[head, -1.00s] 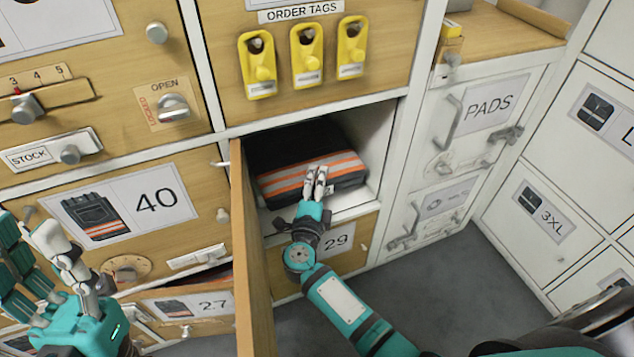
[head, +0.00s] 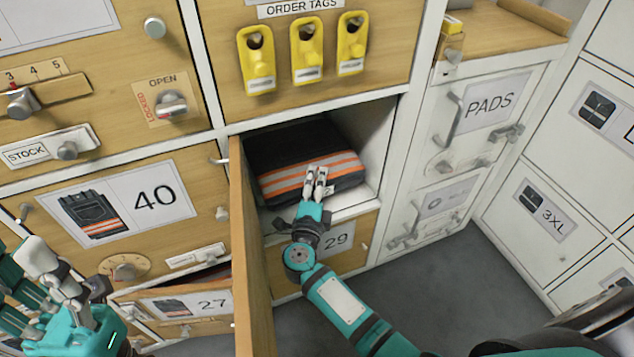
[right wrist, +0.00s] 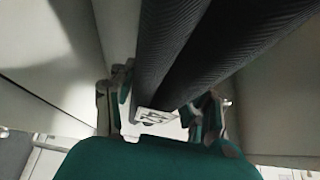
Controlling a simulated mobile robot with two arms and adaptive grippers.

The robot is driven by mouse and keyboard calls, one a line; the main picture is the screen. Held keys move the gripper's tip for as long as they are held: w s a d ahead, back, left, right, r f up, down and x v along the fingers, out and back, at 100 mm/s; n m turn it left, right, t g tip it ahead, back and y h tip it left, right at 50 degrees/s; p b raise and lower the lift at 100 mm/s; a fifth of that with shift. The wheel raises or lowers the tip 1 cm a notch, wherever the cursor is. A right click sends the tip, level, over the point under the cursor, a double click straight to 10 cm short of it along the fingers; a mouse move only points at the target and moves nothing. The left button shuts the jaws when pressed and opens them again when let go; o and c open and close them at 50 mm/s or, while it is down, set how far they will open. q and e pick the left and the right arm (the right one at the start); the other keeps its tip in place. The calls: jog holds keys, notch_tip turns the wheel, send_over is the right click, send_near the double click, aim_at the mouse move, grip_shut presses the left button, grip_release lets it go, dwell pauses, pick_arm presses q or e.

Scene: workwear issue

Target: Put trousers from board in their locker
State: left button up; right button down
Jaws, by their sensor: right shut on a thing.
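The trousers (head: 300,150) are a folded dark bundle with orange and silver stripes. They lie in the open locker above the door marked 29 (head: 338,240). My right gripper (head: 317,180) is at the locker mouth, shut on the front edge of the bundle. In the right wrist view the dark ribbed fabric (right wrist: 178,60) runs between my fingers, with a small white label (right wrist: 155,117) at its near end. The bundle's back is in shadow. My left gripper (head: 38,275) is at the lower left, partly cut off, with its fingers apart and nothing seen between them.
The locker's wooden door (head: 250,255) stands open, left of my right arm. Yellow order tags (head: 306,55) hang above. Door 40 (head: 125,205) is shut; the compartment marked 27 (head: 185,305) stands ajar. The PADS cabinet (head: 485,110) is at right. Grey floor (head: 430,285) is clear.

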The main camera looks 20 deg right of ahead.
jog(key=shift+f, duration=0.2)
jog(key=c, duration=0.6)
grip_release()
jog(key=shift+o, duration=0.3)
jog(key=shift+f, duration=0.2)
jog(key=v, duration=0.8)
jog(key=shift+r, duration=0.2)
